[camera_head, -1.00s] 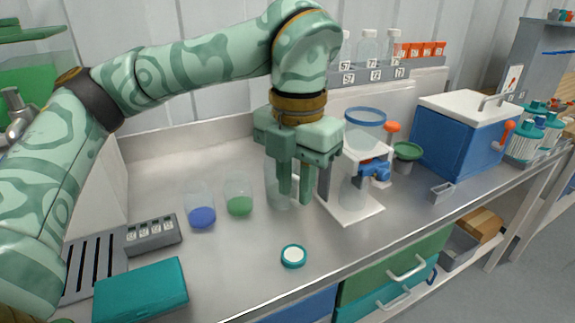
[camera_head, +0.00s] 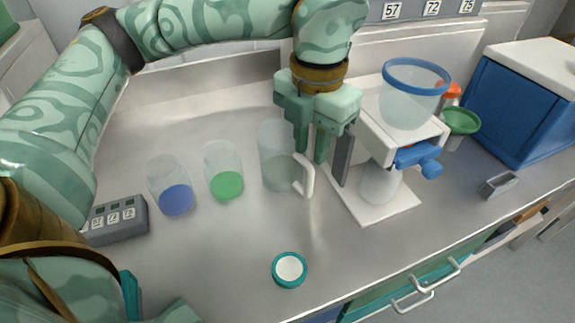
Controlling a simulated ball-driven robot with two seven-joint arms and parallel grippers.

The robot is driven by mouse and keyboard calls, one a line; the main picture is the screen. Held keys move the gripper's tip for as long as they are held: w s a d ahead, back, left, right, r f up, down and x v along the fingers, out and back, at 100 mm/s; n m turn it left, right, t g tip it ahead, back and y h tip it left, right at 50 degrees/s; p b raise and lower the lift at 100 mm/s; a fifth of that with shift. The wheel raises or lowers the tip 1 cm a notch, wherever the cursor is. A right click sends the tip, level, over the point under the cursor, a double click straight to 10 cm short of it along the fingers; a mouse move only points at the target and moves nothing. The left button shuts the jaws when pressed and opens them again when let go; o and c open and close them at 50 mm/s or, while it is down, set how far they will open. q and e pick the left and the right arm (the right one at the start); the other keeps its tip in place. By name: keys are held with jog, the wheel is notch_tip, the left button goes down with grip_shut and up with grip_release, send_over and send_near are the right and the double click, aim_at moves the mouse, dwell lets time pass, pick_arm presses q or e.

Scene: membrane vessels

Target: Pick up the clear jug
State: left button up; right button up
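The clear jug (camera_head: 275,165) is a tall, see-through vessel with a white handle (camera_head: 309,176) on its right side. It stands upright on the steel bench near the middle of the camera_head view. My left gripper (camera_head: 311,157) points down just right of the jug's body, its fingertips at the upper part of the handle. A narrow gap shows between the fingers, with nothing clearly held. Whether the fingers touch the handle, I cannot tell. My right gripper is not in view.
Clear cups with blue (camera_head: 177,200) and green (camera_head: 227,186) contents stand left of the jug. A white stand (camera_head: 375,207) with a blue-rimmed funnel (camera_head: 415,98) is close on the right. A teal-rimmed white lid (camera_head: 290,269) lies in front; the bench around it is clear.

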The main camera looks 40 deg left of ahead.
aim_at(311, 169)
pick_arm(q)
jog(key=shift+f, duration=0.85)
notch_tip(311, 169, down, 5)
jog(key=b, duration=0.3)
jog(key=shift+d+f, duration=0.15)
jog(key=shift+f, duration=0.05)
jog(key=shift+r, duration=0.1)
grip_shut()
